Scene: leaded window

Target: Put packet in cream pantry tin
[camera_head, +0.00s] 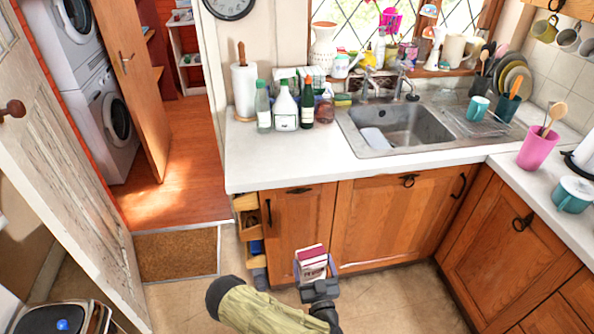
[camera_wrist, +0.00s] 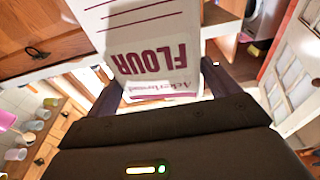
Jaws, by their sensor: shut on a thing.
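The packet (camera_head: 312,262) is a white and dark red box held upright at the end of my arm, in front of the wooden cupboards. In the wrist view the packet (camera_wrist: 150,45) shows the word FLOUR upside down and fills the space between the fingers. My gripper (camera_head: 316,275) is shut on it; in the wrist view the fingers of my gripper (camera_wrist: 163,82) stand at its left and right sides. I cannot make out a cream pantry tin in either view.
A white counter (camera_head: 300,165) carries several bottles (camera_head: 285,108), a paper roll and a sink (camera_head: 400,128). A doormat (camera_head: 178,253) and free floor lie left; a white door (camera_head: 60,180) stands at far left.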

